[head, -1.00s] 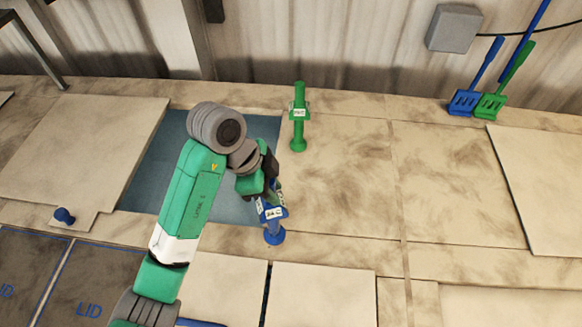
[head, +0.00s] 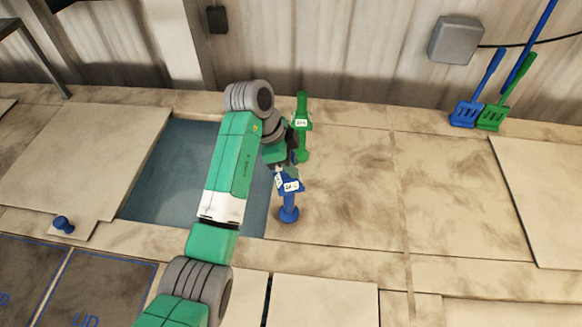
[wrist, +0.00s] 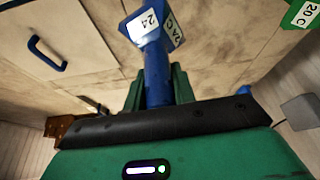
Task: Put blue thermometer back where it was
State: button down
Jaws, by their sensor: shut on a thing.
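The blue thermometer (head: 289,197) has white labels that seem to read 24 C and a round blue bottom end. My gripper (head: 284,165) is shut on its upper part and holds it upright, beside the right edge of the open tank (head: 180,175). I cannot tell whether its bottom end touches the tiled surface. In the wrist view the blue thermometer (wrist: 156,70) stands between my green fingers (wrist: 155,85).
A pale lid panel (head: 85,150) lies left of the tank, with a blue knob (head: 63,224) near it. Dark panels marked LID (head: 100,290) are at the lower left. Blue (head: 466,112) and green (head: 492,115) shovels lean at the back right. The tiled surface (head: 390,190) right of my gripper is clear.

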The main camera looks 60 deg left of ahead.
jog(key=shift+f, duration=1.3)
jog(key=c, duration=1.1)
grip_release()
jog(key=shift+c, duration=0.2)
jog(key=v, duration=1.2)
jog(key=shift+r, duration=0.2)
